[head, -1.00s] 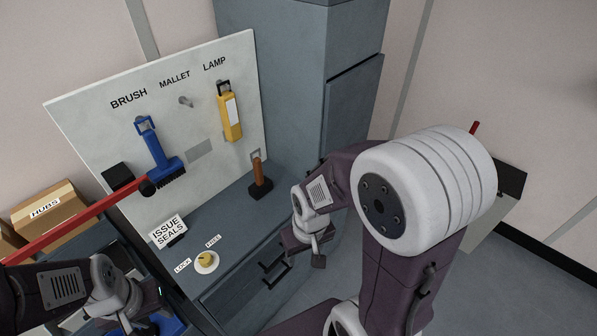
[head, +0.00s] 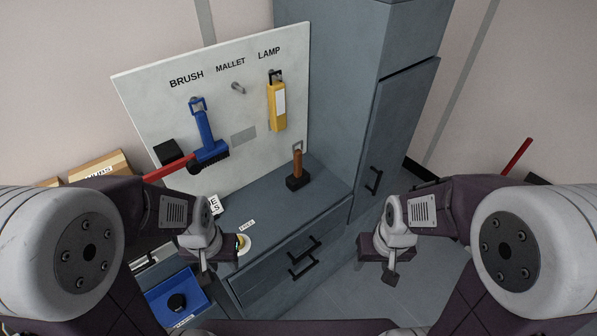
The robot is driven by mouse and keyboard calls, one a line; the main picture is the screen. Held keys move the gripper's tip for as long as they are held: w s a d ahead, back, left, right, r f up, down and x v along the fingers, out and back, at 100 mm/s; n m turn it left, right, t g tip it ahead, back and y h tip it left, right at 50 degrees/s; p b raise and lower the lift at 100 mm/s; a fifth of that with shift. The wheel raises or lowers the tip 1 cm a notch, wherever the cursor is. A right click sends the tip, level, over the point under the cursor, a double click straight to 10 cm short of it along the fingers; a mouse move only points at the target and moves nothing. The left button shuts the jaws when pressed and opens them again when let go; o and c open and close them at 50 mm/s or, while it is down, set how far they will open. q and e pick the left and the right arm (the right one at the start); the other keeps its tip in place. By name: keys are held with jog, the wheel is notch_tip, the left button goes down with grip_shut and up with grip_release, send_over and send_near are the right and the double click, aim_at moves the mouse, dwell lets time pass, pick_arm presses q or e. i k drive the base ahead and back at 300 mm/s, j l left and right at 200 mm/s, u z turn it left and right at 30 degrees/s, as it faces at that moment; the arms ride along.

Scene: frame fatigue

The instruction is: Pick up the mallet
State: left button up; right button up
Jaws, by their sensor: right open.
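The mallet (head: 297,168) stands head down on the grey cabinet top, at the foot of the white tool board (head: 150,95). Its dark head rests on the surface and its brown handle with a loop points up. The peg (head: 238,87) under the MALLET label is empty. My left gripper (head: 205,266) is left of and nearer than the mallet, by the cabinet's front left; its jaws are too small to read. My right gripper (head: 390,278) is open and empty, to the right of the cabinet drawers and apart from the mallet.
A blue brush (head: 205,135) and a yellow lamp (head: 277,105) hang on the board. A red bar (head: 165,173) crosses at left. A blue bin (head: 180,300) is at lower left. Drawer handles (head: 304,256) stick out in front. The cabinet top around the mallet is clear.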

aim_at(300, 177)
jog(key=i+l+u, duration=0.2)
jog(key=l+u, duration=0.25)
jog(key=i+l+u, duration=0.15)
jog(key=u, duration=0.35)
jog(key=l+u, duration=1.4)
jog(key=k, duration=0.05)
